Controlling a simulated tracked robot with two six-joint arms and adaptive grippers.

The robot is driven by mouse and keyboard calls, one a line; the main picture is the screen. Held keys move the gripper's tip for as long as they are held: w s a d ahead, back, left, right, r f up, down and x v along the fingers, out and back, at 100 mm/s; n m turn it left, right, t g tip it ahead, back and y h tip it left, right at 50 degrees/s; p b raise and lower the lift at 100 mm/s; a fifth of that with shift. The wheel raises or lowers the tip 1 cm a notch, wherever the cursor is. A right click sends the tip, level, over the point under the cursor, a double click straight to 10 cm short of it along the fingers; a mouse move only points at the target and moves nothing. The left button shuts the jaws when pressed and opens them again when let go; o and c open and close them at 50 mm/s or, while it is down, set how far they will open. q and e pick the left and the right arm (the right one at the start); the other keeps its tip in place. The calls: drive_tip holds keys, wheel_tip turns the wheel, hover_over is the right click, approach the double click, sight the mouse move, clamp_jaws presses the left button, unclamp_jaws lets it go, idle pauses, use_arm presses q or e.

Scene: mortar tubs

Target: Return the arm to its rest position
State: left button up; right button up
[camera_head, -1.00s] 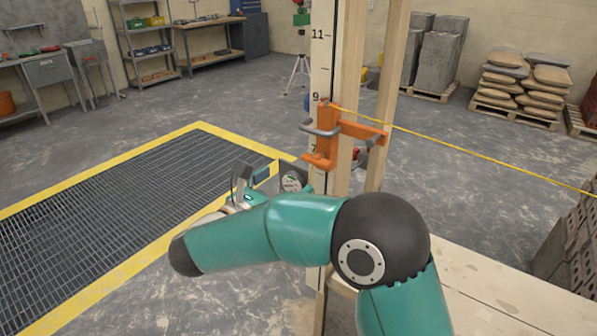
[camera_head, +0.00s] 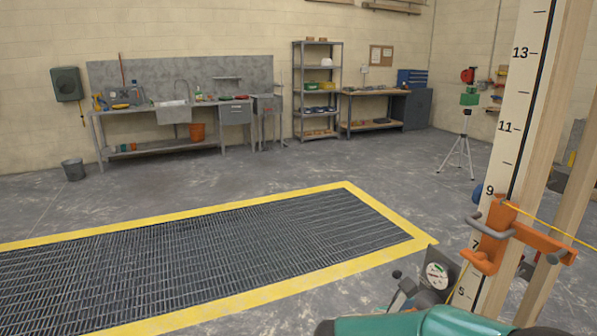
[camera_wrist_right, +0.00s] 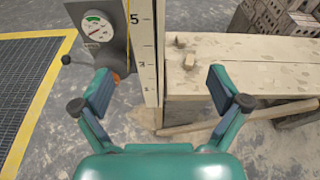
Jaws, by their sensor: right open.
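My right arm shows as a teal link at the bottom right edge of the head view. My right gripper (camera_wrist_right: 160,92) is open in the right wrist view, its two fingers wide apart with nothing between them. Beyond the fingers stand the numbered measuring board (camera_wrist_right: 147,50) and a grey plate with a round gauge (camera_wrist_right: 97,27). The gauge also shows in the head view (camera_head: 437,275), low beside the board (camera_head: 513,120). An orange clamp (camera_head: 500,237) sits on the board with a yellow line running right from it. My left gripper is not in view.
A wooden bench top (camera_wrist_right: 245,65) lies right of the board, with crumbs on it and grey blocks (camera_wrist_right: 275,18) behind. A floor grating (camera_head: 210,255) with a yellow border fills the left. A sink bench (camera_head: 180,110), shelves (camera_head: 318,90) and a tripod (camera_head: 460,150) stand farther back.

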drive_tip(key=s+a+f+m+g+y, duration=0.2)
drive_tip(key=s+f+g+y, duration=0.3)
drive_tip(key=f, duration=0.7)
drive_tip(key=s+a+f+m+g+y, duration=0.1)
drive_tip(key=s+a+f+m+y, duration=0.15)
drive_tip(key=s+f, duration=0.65)
drive_tip(key=s+a+f+m+y, duration=0.4)
drive_tip(key=f+m, duration=0.3)
drive_tip(key=m, duration=0.3)
drive_tip(key=s+a+f+m+y, duration=0.5)
drive_tip(key=f+m, duration=0.3)
drive_tip(key=m, duration=0.2)
drive_tip(key=shift+s+a+m+t+y, duration=0.25)
drive_tip(key=shift+a+m+t+y, duration=0.1)
drive_tip(key=shift+t+y, duration=0.1)
